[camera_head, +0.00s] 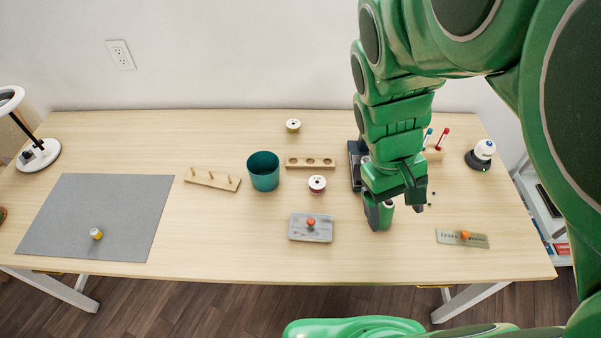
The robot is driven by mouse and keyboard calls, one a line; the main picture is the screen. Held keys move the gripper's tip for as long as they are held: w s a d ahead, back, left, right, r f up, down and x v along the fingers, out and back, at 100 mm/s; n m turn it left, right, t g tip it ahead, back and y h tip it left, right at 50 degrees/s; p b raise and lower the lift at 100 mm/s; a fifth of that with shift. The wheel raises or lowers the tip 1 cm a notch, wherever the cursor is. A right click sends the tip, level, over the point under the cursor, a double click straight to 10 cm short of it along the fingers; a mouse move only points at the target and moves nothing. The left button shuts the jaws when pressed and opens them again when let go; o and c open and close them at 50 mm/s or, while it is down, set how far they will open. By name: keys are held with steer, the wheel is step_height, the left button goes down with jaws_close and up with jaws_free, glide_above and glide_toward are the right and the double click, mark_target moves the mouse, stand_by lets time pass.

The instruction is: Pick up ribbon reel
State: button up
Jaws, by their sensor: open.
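No reel is labelled, so I cannot tell for sure which one is the ribbon reel. A white-topped reel with a dark red edge (317,184) stands near the table's middle. A white-topped reel with a yellowish edge (293,125) stands at the back. A small yellow and white spool (96,233) is on the grey mat (60,215). My gripper (380,214) points down over the right part of the table, right of the reels, and is open. A small pale-topped thing (389,205) shows at its fingers; whether it is between them is unclear.
A grey plate (462,238) lies right. My arm hides part of a dark device (354,165).

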steer(key=w+f+n+h, duration=0.4)
steer(key=w, duration=0.4)
steer(key=n+t+h, duration=0.5)
steer(key=n+t, duration=0.4)
steer(key=n, duration=0.7)
glide_toward(314, 184)
steer(key=x, duration=0.3)
steer(key=shift+d+f, duration=0.25)
steer(key=shift+x, duration=3.2)
steer(key=shift+w+r, duration=0.15)
steer(key=c, duration=1.1)
steer(key=shift+o, duration=0.2)
